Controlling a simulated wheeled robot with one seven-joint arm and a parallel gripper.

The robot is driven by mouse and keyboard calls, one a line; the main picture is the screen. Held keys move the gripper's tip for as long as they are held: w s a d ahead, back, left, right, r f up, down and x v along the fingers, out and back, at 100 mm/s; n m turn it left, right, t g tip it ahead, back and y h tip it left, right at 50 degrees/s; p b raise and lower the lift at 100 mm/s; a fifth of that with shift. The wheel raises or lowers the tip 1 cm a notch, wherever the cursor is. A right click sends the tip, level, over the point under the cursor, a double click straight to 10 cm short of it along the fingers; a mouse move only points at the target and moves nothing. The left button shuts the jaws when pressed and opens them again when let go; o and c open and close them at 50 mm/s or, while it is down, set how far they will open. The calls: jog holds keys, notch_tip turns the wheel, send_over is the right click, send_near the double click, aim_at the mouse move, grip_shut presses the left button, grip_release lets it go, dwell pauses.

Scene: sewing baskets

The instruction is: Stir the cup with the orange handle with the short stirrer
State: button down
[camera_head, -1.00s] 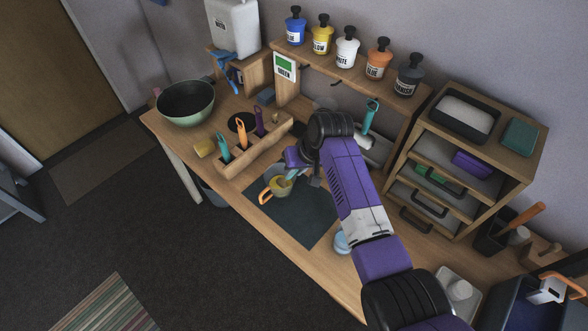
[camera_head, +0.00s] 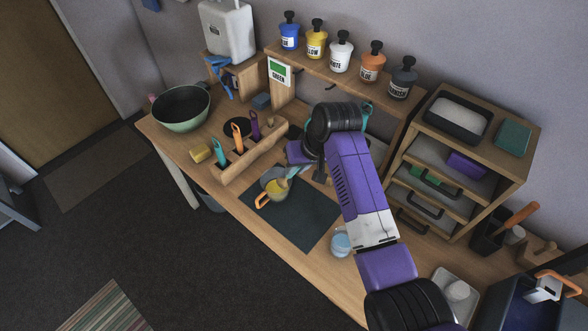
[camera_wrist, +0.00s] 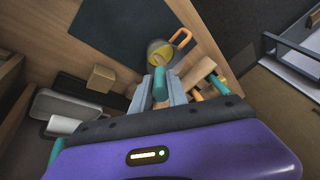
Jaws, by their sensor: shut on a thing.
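The cup with the orange handle (camera_head: 268,191) stands on the dark mat (camera_head: 290,222) and holds yellow contents. Its orange handle points to the front left in the head view. The cup also shows in the wrist view (camera_wrist: 154,47), just beyond my fingertips. My gripper (camera_wrist: 162,92) is shut on a teal stirrer (camera_wrist: 160,80). In the head view, the stirrer (camera_head: 293,172) slants down from my gripper (camera_head: 303,166) to the cup. Its lower end appears to be inside the cup, but the exact tip is hidden.
A wooden holder (camera_head: 262,159) with teal, orange and purple-handled tools stands left of the cup. A green bowl (camera_head: 182,107) is at the far left. A pale blue jar (camera_head: 341,244) stands right of the mat. A drawer unit (camera_head: 460,165) stands at the right.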

jog(key=shift+v, duration=1.75)
